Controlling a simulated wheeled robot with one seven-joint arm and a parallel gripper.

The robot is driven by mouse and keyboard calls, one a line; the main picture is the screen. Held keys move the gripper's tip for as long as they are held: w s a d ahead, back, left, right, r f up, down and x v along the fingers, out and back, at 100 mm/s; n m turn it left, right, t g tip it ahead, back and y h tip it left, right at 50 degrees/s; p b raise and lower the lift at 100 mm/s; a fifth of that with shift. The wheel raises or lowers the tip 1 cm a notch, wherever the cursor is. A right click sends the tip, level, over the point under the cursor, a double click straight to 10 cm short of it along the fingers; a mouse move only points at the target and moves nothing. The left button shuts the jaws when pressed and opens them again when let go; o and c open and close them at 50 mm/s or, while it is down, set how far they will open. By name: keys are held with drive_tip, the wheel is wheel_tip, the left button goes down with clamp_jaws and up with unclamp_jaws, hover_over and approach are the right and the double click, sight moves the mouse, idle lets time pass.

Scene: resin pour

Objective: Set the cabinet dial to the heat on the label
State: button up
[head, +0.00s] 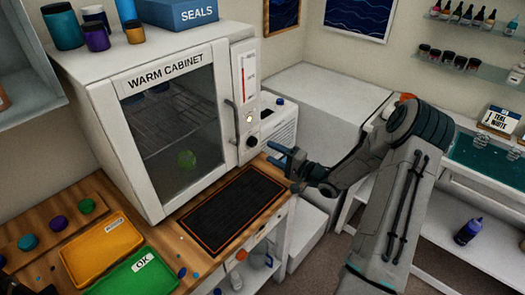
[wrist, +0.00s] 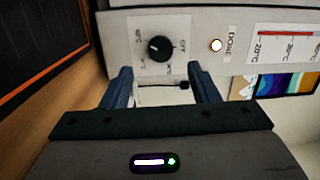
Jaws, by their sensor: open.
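The warm cabinet (head: 160,75) stands on the wooden bench with its glass door shut. Its black dial (head: 252,141) is low on the right front panel, and also shows in the wrist view (wrist: 161,49). OFF is printed beside the dial; its other marks are too small to read surely, and I cannot tell its exact setting. My gripper (head: 269,154) is open in front of the panel, close to the dial. In the wrist view, the fingers (wrist: 160,78) spread on either side below the dial, apart from it. A card reading TEAL WHITE (head: 500,118) stands on the right bench; no heat is legible on it.
A DONE light (wrist: 216,45) glows beside the dial. The door handle (head: 233,117) is left of the panel. A black mat (head: 235,208) and yellow tray (head: 100,250) lie on the bench; the mat is bare.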

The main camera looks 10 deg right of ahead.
drive_tip(key=b+v, duration=0.1)
drive_tip(key=v, duration=0.6)
drive_tip(key=shift+s+d, duration=0.1)
drive_tip(key=shift+s, duration=0.05)
drive_tip(key=shift+w+h, duration=0.3)
drive_tip(key=s+r+n+g+h, duration=0.3)
drive_tip(key=r+n+g+h, duration=0.15)
drive_tip(key=r+h, duration=0.65)
drive_tip(key=s+a+r+n+g, duration=0.1)
drive_tip(key=s+a+n+g, duration=0.1)
drive_tip(key=s, duration=1)
drive_tip(key=s+a+r+n+g, duration=0.1)
drive_tip(key=s+a+n+g, duration=0.1)
drive_tip(key=s+a+g, duration=0.2)
drive_tip(key=s+a, duration=0.3)
drive_tip(key=s, duration=0.5)
drive_tip(key=shift+s+a+r+n+h, duration=0.2)
drive_tip(key=shift+r+n+h, duration=0.15)
drive_tip(key=shift+r+h, duration=0.05)
